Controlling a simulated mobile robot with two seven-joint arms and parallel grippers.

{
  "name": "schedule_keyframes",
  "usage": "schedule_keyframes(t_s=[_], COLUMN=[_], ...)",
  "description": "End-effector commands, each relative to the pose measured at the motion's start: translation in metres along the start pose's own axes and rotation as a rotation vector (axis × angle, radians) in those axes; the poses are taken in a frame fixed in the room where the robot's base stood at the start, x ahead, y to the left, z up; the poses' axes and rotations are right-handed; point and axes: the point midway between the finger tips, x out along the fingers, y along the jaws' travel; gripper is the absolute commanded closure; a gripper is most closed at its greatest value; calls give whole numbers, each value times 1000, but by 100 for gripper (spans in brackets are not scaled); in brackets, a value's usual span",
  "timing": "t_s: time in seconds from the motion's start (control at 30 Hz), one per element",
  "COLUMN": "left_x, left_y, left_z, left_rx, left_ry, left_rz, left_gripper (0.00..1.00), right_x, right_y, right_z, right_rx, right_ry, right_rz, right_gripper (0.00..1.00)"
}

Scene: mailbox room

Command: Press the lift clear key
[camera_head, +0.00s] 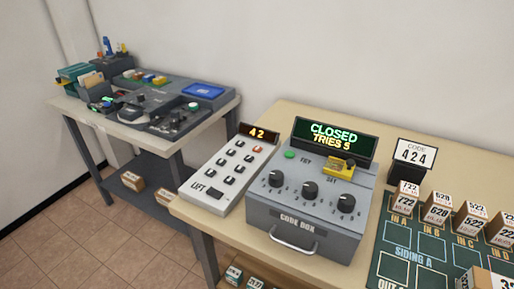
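The lift panel (213,180) is a pale sloped keypad marked LIFT on the wooden table. Its small display (258,133) reads 42 in orange. Rows of dark keys run down it, and a red key (257,149) sits near the upper right. A larger dark key (215,193) sits beside the LIFT label at the near end. The key markings are too small to read, so I cannot tell which key is clear. Neither of my grippers is in view.
A grey code box (306,228) with three knobs stands right of the panel; its screen (333,139) reads CLOSED, TRIES 5. Numbered blocks (436,208) stand on a green siding board (410,264). Another desk (110,125) holds equipment at left.

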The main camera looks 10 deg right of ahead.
Motion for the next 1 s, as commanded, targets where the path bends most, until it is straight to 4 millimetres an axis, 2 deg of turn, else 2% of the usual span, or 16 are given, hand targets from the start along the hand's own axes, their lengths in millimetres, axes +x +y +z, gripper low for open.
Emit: schedule_keyframes(t_s=[0.07, 1.0], left_x=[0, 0], left_y=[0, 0], left_z=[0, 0], left_rx=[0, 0], left_ry=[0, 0], left_rz=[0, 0], left_gripper=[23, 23], right_x=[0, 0], right_y=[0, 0], right_z=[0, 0], right_rx=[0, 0], right_ry=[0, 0], right_rz=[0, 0], right_gripper=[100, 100])
